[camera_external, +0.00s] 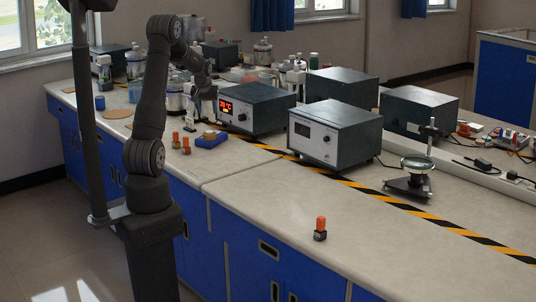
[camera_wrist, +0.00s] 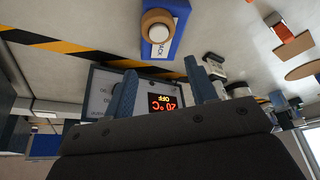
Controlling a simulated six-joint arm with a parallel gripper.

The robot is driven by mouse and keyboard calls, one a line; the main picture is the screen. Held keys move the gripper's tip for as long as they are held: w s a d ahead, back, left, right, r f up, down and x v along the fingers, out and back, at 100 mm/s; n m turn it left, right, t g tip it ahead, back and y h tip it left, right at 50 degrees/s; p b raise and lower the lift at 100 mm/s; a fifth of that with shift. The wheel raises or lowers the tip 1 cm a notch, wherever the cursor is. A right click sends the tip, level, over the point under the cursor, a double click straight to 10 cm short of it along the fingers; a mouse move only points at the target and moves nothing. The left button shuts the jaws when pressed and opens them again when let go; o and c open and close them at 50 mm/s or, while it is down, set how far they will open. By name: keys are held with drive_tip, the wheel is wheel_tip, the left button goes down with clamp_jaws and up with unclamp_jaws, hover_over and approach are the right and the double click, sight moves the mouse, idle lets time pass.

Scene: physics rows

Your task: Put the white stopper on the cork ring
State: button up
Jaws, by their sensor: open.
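A round piece with a white top and a tan rim (camera_wrist: 158,27) sits on a blue block marked RACK (camera_wrist: 180,42) in the wrist view. I cannot tell whether it is the white stopper alone or a stopper with a ring. The blue block also shows in the external view (camera_external: 211,141). Flat tan discs (camera_external: 116,113) lie on the bench; one also shows in the wrist view (camera_wrist: 300,71), and I cannot tell which is the cork ring. My gripper (camera_wrist: 160,68) is open and empty, its two blue fingers apart from the block. In the external view it is partly hidden among bottles.
Orange-topped pieces (camera_external: 186,145) stand left of the blue block; another (camera_external: 320,229) stands near the front edge. A box with a red display (camera_external: 256,106) is right of the block. Bottles (camera_external: 176,95) crowd behind. The front right bench is mostly clear.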

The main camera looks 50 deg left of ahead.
sight(209, 131)
drive_tip(key=shift+v, duration=1.2)
drive_tip(key=shift+w+a+f, duration=0.1)
drive_tip(key=shift+f, duration=0.05)
drive_tip(key=x, duration=1.2)
drive_tip(key=shift+r, duration=0.95)
